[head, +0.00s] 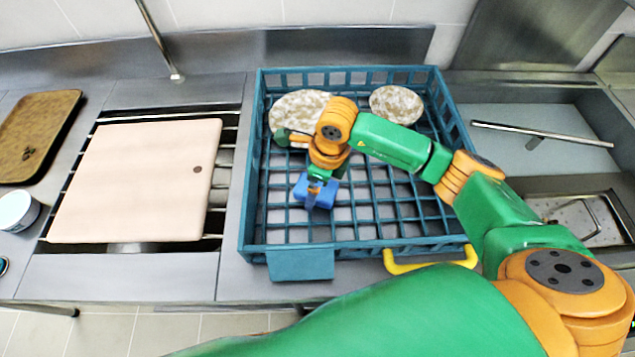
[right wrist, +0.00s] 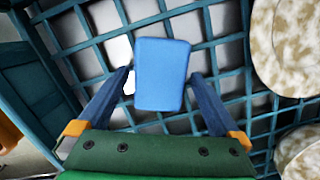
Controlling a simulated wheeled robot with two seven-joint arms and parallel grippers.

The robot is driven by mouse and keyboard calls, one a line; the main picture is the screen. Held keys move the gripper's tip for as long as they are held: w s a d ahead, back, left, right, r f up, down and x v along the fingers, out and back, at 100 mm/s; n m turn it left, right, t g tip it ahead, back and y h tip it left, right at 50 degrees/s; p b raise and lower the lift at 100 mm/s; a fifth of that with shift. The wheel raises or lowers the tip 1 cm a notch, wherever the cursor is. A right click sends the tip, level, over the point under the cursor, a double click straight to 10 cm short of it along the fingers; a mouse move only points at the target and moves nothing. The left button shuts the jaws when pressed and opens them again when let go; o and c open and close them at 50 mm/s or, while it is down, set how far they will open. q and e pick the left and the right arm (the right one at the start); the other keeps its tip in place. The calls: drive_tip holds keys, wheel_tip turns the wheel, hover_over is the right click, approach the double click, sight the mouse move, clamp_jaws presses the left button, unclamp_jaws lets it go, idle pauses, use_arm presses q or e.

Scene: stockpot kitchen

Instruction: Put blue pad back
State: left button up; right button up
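The blue pad (head: 325,197) is in the blue-green crate (head: 290,248), over the left part of its grid floor. In the right wrist view the pad (right wrist: 162,75) is a rounded light blue block between the fingertips. My right gripper (head: 314,188) reaches down into the crate at the pad and partly covers it in the head view. In the right wrist view its two fingers (right wrist: 162,80) are apart, with a narrow gap on each side of the pad. I cannot tell how deep the fingertips are beside it. My left gripper is not in view.
Two speckled plates (head: 300,106) (head: 397,103) stand at the back of the crate. A pale board (head: 135,180) lies on the left, with a brown tray (head: 38,135) and a white cup (head: 17,211) beyond. A yellow handle (head: 430,265) is at the crate's front.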

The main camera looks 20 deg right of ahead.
sight(326, 190)
drive_tip(key=shift+r, duration=0.15)
wheel_tip(326, 190, up, 12)
drive_tip(key=s+d+b, duration=0.1)
drive_tip(key=shift+d, duration=0.2)
